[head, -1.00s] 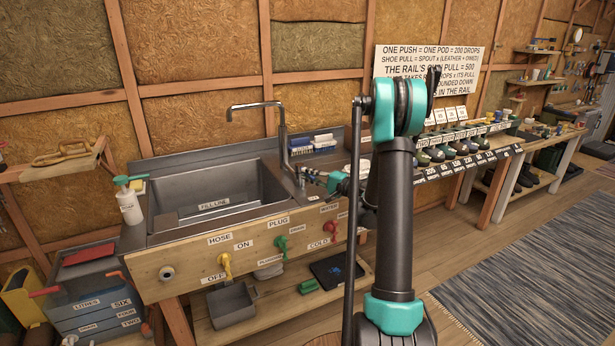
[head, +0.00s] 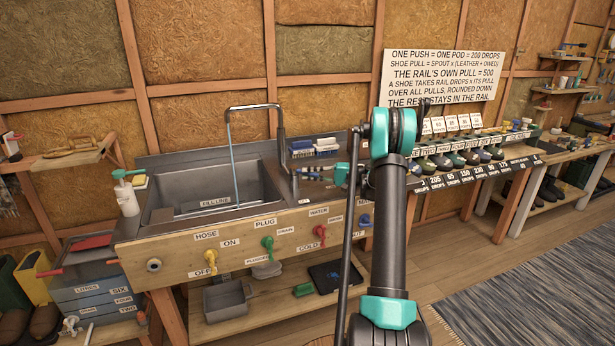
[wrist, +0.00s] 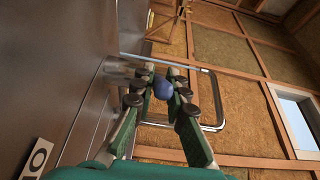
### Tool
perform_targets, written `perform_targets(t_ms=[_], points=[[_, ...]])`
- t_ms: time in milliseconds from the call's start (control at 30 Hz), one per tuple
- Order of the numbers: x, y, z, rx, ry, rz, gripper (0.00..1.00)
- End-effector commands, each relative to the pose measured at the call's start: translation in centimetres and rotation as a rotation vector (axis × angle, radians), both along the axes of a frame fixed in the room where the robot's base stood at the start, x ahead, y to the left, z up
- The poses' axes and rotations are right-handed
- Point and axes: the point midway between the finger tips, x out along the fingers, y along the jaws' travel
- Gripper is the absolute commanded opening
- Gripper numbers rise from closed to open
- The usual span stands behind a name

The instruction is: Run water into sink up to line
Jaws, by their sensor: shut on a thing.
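The metal sink (head: 262,187) is set in a wooden-fronted bench. A FILL LINE label (head: 215,202) is on the inner wall of its basin. A thin stream of water (head: 235,170) falls from the bent spout (head: 255,106) into the basin; the water level cannot be made out. My gripper (head: 305,173) is at the sink's right end near the spout's base. In the wrist view my gripper (wrist: 160,92) is shut on a blue knob (wrist: 163,88), with fingers on both sides. The spout (wrist: 215,110) shows beyond it.
The front panel has a yellow handle (head: 211,262), a green handle (head: 268,243), a red handle (head: 320,233) and a blue handle (head: 365,220). A soap bottle (head: 127,196) stands left of the basin. A grey tub (head: 226,300) sits on the shelf below.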

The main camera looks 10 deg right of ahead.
Motion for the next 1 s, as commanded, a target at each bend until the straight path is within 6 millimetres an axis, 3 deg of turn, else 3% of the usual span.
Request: perform_targets(t_ms=[333,833,867,1000], points=[[0.67,-0.44,-0.13,-0.003,0.002,0.123,0.0],[0.75,-0.49,-0.11,-0.003,0.002,0.137,0.0],[0.75,-0.49,-0.11,-0.002,0.001,0.137,0.17],[0.77,-0.48,-0.08,-0.002,0.0,0.136,0.34]])
